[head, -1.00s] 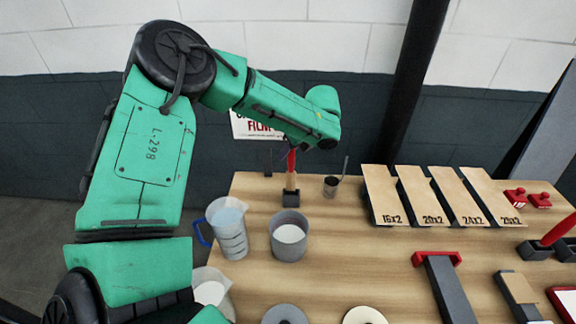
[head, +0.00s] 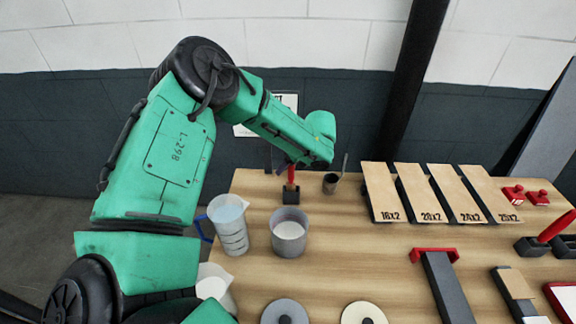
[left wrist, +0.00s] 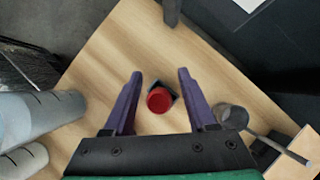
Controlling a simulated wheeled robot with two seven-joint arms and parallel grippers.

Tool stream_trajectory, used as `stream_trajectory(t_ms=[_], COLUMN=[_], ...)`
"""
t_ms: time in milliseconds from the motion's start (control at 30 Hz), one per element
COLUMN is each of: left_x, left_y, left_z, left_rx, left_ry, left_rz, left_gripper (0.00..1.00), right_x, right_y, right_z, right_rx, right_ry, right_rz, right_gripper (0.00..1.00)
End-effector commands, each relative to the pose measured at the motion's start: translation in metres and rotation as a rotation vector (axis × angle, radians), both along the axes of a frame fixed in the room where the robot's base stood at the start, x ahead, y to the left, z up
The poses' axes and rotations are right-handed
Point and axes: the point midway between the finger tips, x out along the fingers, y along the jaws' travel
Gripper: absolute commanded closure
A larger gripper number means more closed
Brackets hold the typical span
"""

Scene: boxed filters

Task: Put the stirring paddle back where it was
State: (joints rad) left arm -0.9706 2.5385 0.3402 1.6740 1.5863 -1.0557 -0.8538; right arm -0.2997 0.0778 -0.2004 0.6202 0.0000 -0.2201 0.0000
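The stirring paddle (head: 291,174) stands upright in a small dark holder (head: 291,195) near the back left of the table, with only its red handle showing. In the left wrist view the round red handle end (left wrist: 159,99) is seen from above, over the dark holder. My left gripper (left wrist: 160,74) is open, its two purple fingers on either side of the handle with gaps to both. In the head view my left forearm hides most of the gripper. My right gripper is not in view.
A grey pot (head: 289,236) of white liquid and a clear jug (head: 229,226) stand in front of the holder. A small dark cup (head: 331,183) with a thin rod is just right. Labelled boards (head: 424,193) lie at the back right.

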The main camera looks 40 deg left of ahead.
Motion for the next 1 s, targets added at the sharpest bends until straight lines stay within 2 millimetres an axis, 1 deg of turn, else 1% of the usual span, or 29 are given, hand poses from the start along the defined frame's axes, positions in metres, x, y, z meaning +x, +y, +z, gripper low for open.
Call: stream_trajectory(t_ms=[100, 167, 267, 367, 500, 600, 700, 800, 1000], left_x=[0.000, 0.000, 0.000, -0.001, -0.004, -0.006, -0.008, -0.009, -0.009], left_y=[0.000, 0.000, -0.007, -0.019, -0.039, -0.051, -0.058, -0.061, -0.061], left_z=[0.001, 0.005, 0.013, 0.033, 0.068, 0.088, 0.101, 0.107, 0.107], left_rx=[0.000, 0.001, -0.001, -0.001, -0.001, 0.000, 0.001, 0.000, 0.000], left_ry=[0.000, 0.000, -0.004, -0.006, -0.006, -0.004, -0.001, 0.001, 0.001], left_rz=[0.000, 0.000, -0.001, -0.001, -0.002, -0.003, -0.002, -0.001, 0.000], left_gripper=[0.43, 0.43, 0.43, 0.43, 0.43, 0.43, 0.43, 0.43, 0.43], right_x=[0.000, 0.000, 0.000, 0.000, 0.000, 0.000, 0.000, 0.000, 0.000], right_y=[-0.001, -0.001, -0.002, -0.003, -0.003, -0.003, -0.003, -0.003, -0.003], right_z=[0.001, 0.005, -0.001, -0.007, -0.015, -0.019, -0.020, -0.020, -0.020], right_rx=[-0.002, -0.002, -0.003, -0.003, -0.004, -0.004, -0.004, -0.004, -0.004], right_ry=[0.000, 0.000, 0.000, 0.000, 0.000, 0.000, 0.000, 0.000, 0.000], right_rz=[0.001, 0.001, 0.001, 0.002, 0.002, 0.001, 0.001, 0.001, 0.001], right_gripper=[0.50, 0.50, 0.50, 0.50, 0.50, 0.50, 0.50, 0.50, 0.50])
